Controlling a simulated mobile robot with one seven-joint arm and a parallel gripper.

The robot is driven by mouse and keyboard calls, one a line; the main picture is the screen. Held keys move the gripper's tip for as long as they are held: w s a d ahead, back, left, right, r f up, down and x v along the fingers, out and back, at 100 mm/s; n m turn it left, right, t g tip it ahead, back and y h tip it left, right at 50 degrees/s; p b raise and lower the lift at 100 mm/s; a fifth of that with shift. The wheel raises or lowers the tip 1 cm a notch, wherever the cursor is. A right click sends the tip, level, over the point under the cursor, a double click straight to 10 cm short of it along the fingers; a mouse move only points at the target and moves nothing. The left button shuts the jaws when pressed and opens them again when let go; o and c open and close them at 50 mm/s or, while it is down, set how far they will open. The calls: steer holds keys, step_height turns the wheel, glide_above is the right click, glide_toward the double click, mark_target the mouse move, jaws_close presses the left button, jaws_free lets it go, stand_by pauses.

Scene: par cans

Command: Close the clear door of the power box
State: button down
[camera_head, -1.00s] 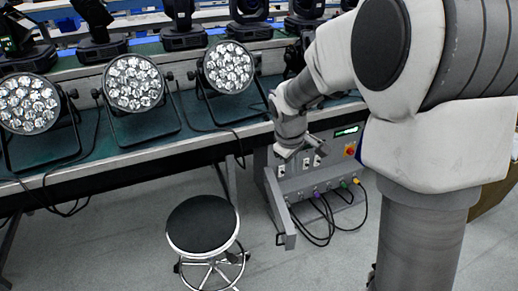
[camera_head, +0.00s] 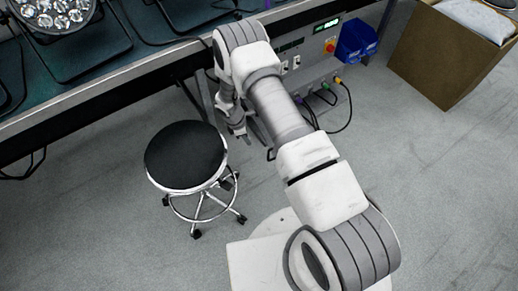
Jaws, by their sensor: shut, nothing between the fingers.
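The grey power box (camera_head: 313,68) stands under the bench, with a lit green display, a red knob on yellow, sockets and several plugged cables on its front. My arm crosses in front of its left part. My gripper (camera_head: 240,132) hangs at the left side of the box, pointing down, shut and empty. The clear door is mostly hidden behind my arm; only a thin edge may show just right of my gripper. I cannot tell its angle or whether my gripper touches it.
A round black stool (camera_head: 186,155) stands on the floor close left of my gripper. The bench (camera_head: 150,75) runs above, with a stage light (camera_head: 55,12) on it. A blue bin (camera_head: 356,40) and a cardboard box (camera_head: 450,50) are at the right. The floor between is clear.

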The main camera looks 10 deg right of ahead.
steer(key=d+b+x, duration=0.3)
steer(key=x, duration=1)
steer(key=shift+s+n, duration=0.2)
steer(key=shift+n, duration=0.1)
steer(key=shift+d, duration=0.1)
